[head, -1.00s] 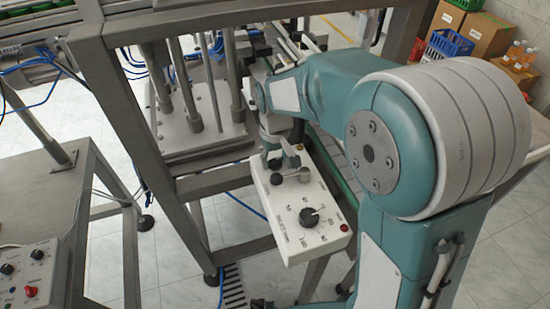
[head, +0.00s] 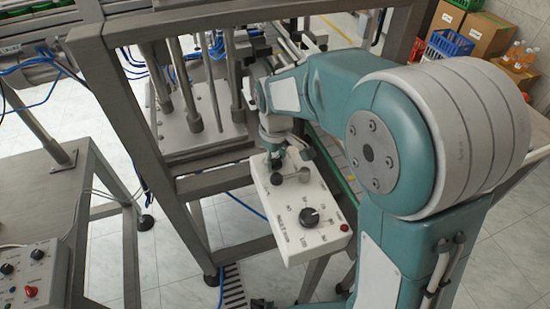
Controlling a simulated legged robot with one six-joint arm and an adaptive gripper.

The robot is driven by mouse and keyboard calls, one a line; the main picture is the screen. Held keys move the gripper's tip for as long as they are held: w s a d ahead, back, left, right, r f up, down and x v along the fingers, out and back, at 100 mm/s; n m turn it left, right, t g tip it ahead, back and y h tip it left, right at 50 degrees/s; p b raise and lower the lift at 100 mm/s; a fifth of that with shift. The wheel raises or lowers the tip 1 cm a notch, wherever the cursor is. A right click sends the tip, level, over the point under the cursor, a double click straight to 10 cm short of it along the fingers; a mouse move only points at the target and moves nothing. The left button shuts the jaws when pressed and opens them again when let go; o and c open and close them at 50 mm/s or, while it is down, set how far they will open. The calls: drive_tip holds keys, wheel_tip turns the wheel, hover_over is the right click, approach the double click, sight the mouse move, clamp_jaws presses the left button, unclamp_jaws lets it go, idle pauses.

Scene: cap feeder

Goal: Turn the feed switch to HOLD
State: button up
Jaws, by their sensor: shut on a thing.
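The white control box (head: 285,243) stands below my forearm, near the middle of the head view. My gripper (head: 287,159) is at the far end of its top face, pointing down. It is shut on a small control there, which I take to be the feed switch; the fingers hide most of it. Its pointer and the HOLD mark cannot be read.
A large black dial (head: 310,216) and a red button (head: 344,227) are on the nearer part of the box. A grey frame post (head: 125,100) rises at the left. Another control box (head: 36,280) is at the lower left. Crates and cartons stand at the upper right.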

sight(275, 160)
drive_tip(key=shift+s+f, duration=0.1)
drive_tip(key=shift+f, duration=0.05)
drive_tip(key=o, duration=1.2)
drive_tip(key=shift+c, duration=0.2)
wheel_tip(275, 160, up, 12)
drive_tip(key=shift+a, duration=0.15)
